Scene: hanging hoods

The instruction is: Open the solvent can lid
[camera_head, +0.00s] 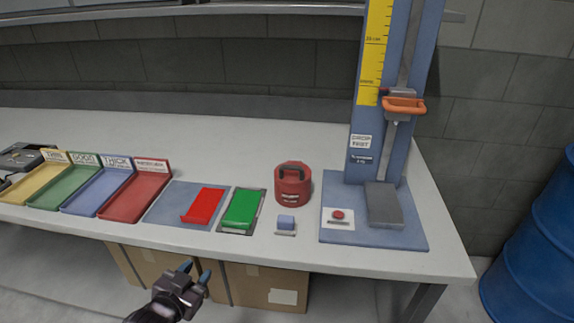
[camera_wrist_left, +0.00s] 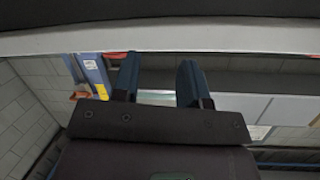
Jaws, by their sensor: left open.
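The solvent can (camera_head: 293,187) is a red round can with a dark handle and lid on top. It stands upright on the bench, right of the green block, and its lid looks shut. My left gripper (camera_head: 194,272) is open and empty, in front of the bench's front edge, below and left of the can. In the left wrist view the two fingers (camera_wrist_left: 158,80) are apart with nothing between them. A small red patch shows at the bench edge there, but I cannot tell what it is. My right gripper is not in view.
The white bench (camera_head: 330,262) has colored trays (camera_head: 133,193) at left, red and green blocks, and a small blue block (camera_head: 286,222). A drop-test stand (camera_head: 375,228) with an orange handle rises at right. Cardboard boxes (camera_head: 262,288) sit below; a blue barrel (camera_head: 535,245) stands right.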

